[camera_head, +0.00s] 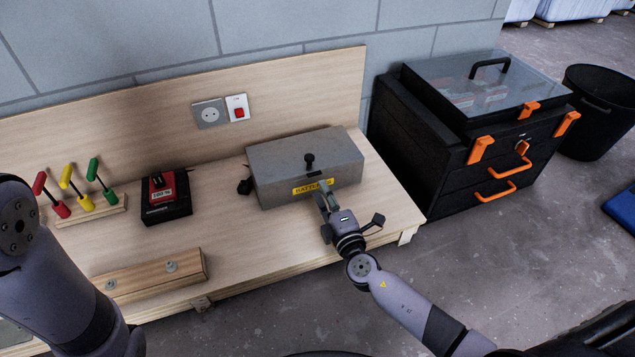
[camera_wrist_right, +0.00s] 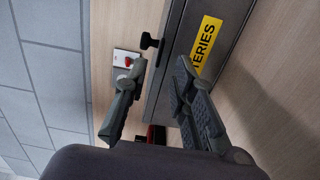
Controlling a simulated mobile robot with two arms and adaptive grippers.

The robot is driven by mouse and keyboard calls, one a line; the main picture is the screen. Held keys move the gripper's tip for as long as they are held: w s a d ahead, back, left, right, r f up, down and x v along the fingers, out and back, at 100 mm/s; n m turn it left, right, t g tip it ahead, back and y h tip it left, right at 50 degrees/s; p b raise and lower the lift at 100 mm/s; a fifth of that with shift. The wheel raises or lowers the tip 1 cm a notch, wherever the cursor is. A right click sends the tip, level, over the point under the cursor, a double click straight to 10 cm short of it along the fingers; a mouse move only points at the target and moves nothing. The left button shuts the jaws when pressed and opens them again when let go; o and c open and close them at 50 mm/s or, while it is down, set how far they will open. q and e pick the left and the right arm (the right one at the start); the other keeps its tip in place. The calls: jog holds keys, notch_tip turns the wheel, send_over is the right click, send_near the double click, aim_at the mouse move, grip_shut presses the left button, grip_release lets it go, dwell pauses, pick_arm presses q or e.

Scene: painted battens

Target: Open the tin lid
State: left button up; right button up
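The tin is a grey metal box (camera_head: 285,180) on the wooden workbench, with a yellow batteries label (camera_head: 313,187) on its front. A black knob (camera_head: 309,160) stands at its lid, which looks shut. My right gripper (camera_head: 325,189) is at the front of the tin, by the label, below the knob. In the right wrist view the gripper (camera_wrist_right: 160,68) is open with nothing between its fingers; the knob (camera_wrist_right: 148,41) and label (camera_wrist_right: 205,44) are beyond the fingertips. My left arm comes in at the left edge; its gripper is out of view.
A charger with a red battery (camera_head: 165,195), colored-handled tools on a rack (camera_head: 92,210) and a wooden batten (camera_head: 150,275) lie left on the bench (camera_head: 235,235). A wall socket and red switch (camera_head: 238,110) are behind. A black toolbox (camera_head: 470,130) stands right.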

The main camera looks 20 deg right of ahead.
aim_at(315, 176)
jog(key=shift+w+a+b, duration=0.1)
jog(key=shift+w+b, duration=0.25)
jog(key=shift+w, duration=2.3)
jog(key=shift+c, duration=0.5)
grip_shut()
